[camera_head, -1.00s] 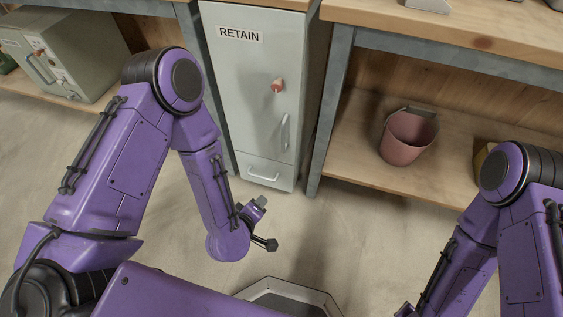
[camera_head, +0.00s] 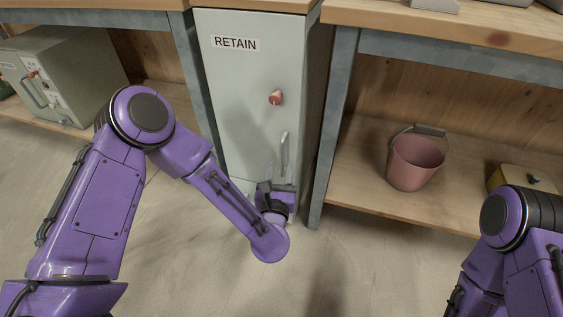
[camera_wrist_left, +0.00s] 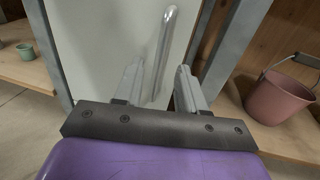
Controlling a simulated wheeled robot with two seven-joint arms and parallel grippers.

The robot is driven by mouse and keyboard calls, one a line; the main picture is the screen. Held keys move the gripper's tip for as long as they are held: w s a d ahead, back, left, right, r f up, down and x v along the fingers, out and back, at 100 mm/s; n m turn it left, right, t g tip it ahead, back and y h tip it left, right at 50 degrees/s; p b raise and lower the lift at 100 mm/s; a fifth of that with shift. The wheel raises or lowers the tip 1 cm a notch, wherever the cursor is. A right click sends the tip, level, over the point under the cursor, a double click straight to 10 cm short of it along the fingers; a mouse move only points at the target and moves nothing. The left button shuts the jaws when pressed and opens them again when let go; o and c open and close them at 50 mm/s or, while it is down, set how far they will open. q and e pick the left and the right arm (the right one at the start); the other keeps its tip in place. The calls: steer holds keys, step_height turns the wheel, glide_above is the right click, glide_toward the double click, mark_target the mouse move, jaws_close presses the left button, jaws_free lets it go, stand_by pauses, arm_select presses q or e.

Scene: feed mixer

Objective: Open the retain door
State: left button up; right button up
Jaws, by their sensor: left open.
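The retain door (camera_head: 240,90) is a pale grey-green cabinet front labelled RETAIN and looks shut. It carries a red knob (camera_head: 275,97) and, lower right, a vertical metal bar handle (camera_head: 284,154). My left gripper (camera_head: 276,187) is in front of the cabinet just below the handle, partly hidden by my own wrist. In the left wrist view my left gripper (camera_wrist_left: 158,85) is open, and the handle (camera_wrist_left: 165,50) rises beyond and between its fingers; I cannot tell whether they touch. My right arm shows at the lower right, but its gripper is out of view.
A pink bucket (camera_head: 415,160) and a yellowish box (camera_head: 520,180) stand on the low shelf to the right. A grey-green box (camera_head: 60,75) with a handle stands on the left shelf. Blue-grey table legs (camera_head: 333,130) flank the cabinet. The floor in front is clear.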

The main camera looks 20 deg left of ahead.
mark_target(282, 158)
arm_select(q)
steer(key=w, duration=0.4)
steer(key=shift+w+a+b, duration=0.25)
steer(key=shift+a+b, duration=0.05)
steer(key=shift+a, duration=0.05)
jaws_close()
